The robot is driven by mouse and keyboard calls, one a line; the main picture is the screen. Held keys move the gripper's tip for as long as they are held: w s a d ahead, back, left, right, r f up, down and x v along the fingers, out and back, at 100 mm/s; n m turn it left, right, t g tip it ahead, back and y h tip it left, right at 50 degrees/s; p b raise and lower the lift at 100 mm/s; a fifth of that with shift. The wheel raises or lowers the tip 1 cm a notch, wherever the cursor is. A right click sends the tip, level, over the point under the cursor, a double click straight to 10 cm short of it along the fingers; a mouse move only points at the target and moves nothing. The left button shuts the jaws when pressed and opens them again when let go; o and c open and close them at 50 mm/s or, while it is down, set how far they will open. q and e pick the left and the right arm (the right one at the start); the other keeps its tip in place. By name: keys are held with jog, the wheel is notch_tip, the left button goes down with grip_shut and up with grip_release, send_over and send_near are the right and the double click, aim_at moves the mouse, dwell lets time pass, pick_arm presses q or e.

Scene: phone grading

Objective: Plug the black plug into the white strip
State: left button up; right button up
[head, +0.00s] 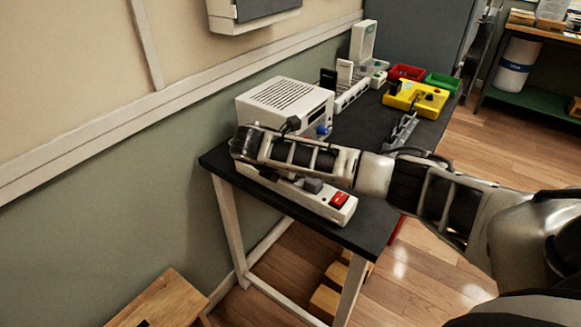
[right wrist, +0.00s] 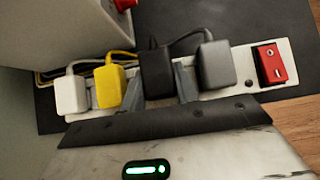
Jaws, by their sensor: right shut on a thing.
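The white strip (head: 330,208) lies along the near end of the dark bench, and my right arm covers part of it. It also shows in the right wrist view (right wrist: 246,66), with a red switch (right wrist: 272,64) at its right end. My right gripper (right wrist: 159,90) is shut on the black plug (right wrist: 157,70), with a grey finger on each side. The black plug is over the strip, between the yellow plug (right wrist: 109,88) and the grey plug (right wrist: 216,65). Whether its pins are in a socket is hidden. My left gripper is not in view.
A white plug (right wrist: 71,95) sits at the strip's left end. A pale instrument box (head: 282,100) stands close behind the strip. Farther back on the bench are a yellow tray (head: 418,99), a red bin (head: 406,72) and a green bin (head: 441,82).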

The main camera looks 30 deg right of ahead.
jog(key=shift+s+a+f, duration=0.1)
jog(key=shift+s+f, duration=0.05)
jog(key=shift+f, duration=0.2)
jog(key=o, duration=1)
jog(key=shift+f, duration=0.1)
jog(key=shift+o, duration=1.1)
jog(key=shift+f, duration=0.1)
pick_arm(q)
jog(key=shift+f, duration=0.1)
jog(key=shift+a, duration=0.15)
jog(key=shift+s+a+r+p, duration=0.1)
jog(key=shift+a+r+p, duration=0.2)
jog(key=shift+p, duration=0.9)
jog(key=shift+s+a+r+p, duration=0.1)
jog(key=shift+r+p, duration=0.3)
jog(key=shift+p, duration=0.8)
pick_arm(e)
jog(key=v, duration=1.6)
jog(key=shift+w+r, duration=0.3)
jog(key=shift+r, duration=0.25)
